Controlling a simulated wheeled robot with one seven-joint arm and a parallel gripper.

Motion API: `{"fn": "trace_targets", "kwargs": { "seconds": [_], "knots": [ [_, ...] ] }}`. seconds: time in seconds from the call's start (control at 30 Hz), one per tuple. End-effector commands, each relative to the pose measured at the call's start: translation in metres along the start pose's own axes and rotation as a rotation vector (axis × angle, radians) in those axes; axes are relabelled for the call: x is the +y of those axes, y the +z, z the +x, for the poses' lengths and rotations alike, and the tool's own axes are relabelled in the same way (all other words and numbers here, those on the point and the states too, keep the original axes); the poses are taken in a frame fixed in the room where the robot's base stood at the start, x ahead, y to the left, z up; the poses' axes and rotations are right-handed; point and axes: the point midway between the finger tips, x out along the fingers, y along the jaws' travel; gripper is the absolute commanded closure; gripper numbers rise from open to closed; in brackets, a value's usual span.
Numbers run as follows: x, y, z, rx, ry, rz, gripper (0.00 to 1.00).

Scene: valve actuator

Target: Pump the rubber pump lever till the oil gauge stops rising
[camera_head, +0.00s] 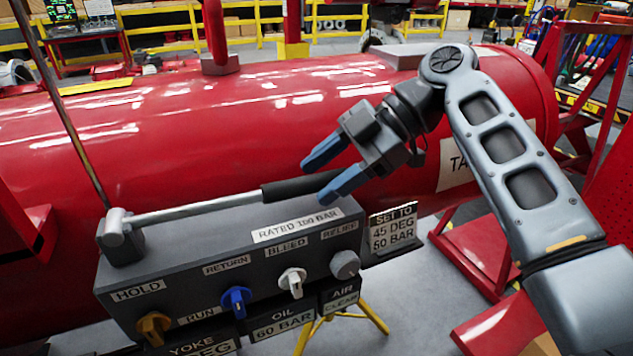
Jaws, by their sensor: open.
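The pump lever (200,207) is a grey rod with a black rubber grip (300,187). It runs from a pivot block (121,236) at the left end of the dark pump box to the right, tilted slightly up. My gripper (328,172) is open, with two blue fingertips beside the right end of the grip. One fingertip lies near or over the grip's end and the other is above and behind it. I cannot tell whether they touch it. The gauges are not readable here; only label plates such as OIL 60 BAR (284,324) show at the lower edge.
The box front carries an orange knob (154,328), a blue knob (236,301), a white knob (292,282) and a grey knob (345,264). A sign (393,232) reads SET TO 45 DEG 50 BAR. A large red tank (230,130) fills the space behind the lever.

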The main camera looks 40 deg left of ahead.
Motion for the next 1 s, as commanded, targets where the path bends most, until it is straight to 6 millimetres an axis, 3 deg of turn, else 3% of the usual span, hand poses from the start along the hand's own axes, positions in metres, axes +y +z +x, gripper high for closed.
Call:
{"fn": "trace_targets", "kwargs": {
  "seconds": [0.2,0.4,1.0],
  "knots": [
    [0.000,0.001,-0.036,-0.001,0.002,0.001,0.46],
    [0.000,0.001,-0.054,0.000,0.001,0.001,0.46],
    [0.000,0.001,-0.056,0.000,0.000,0.001,0.46]
  ]
}}
